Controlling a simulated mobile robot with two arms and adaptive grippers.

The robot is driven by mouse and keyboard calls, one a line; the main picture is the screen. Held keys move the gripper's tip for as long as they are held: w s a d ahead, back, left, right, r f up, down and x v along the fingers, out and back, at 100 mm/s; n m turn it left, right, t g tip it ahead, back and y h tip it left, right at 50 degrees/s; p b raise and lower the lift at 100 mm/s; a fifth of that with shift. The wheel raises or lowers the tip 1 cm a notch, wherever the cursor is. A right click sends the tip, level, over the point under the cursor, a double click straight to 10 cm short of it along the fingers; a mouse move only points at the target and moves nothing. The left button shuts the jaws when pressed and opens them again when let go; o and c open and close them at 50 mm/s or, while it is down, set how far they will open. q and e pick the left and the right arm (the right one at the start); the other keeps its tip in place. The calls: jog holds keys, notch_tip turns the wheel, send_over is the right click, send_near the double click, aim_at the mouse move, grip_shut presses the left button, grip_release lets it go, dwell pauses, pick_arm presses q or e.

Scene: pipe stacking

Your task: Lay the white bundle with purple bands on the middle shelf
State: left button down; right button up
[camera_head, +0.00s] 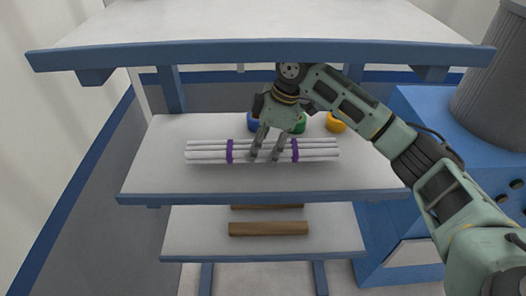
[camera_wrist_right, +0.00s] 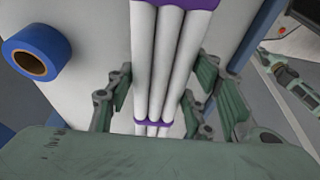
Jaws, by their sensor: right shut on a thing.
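The white bundle with purple bands (camera_head: 205,151) lies level across the middle shelf (camera_head: 160,183) in the head view. It looks to be on or just above the surface; I cannot tell which. My right gripper (camera_head: 265,154) reaches down over the bundle and is shut on it between the two purple bands. In the right wrist view the white pipes of the bundle (camera_wrist_right: 162,60) run between the finger pads of my right gripper (camera_wrist_right: 165,100). My left gripper is in neither view.
Blue (camera_head: 253,121), green (camera_head: 299,122) and yellow (camera_head: 336,121) rolls stand behind the bundle. The top shelf (camera_head: 260,25) overhangs it. The lower shelf (camera_head: 200,230) holds brown bars (camera_head: 268,228). A blue cabinet (camera_head: 440,110) with a grey bin (camera_head: 490,85) stands at right.

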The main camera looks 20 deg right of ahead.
aim_at(312, 145)
notch_tip(312, 145, down, 2)
jog(key=shift+f, duration=0.1)
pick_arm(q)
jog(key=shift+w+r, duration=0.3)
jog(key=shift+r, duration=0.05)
pick_arm(e)
jog(key=shift+f, duration=0.25)
jog(key=o, duration=1.5)
jog(key=shift+c, duration=0.2)
jog(key=v, duration=0.5)
jog(key=shift+d+r+b, duration=0.1)
jog(key=shift+d+b, duration=0.15)
jog(key=shift+b, duration=0.05)
pick_arm(q)
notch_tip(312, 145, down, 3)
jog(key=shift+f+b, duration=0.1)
jog(key=shift+b, duration=1.05)
pick_arm(e)
jog(key=s+d, duration=0.1)
jog(key=d, duration=0.2)
jog(key=s+d, duration=0.1)
jog(key=d, duration=0.3)
jog(key=s+d, duration=0.1)
jog(key=d, duration=0.3)
jog(key=shift+s+d, duration=0.1)
jog(key=shift+s, duration=0.15)
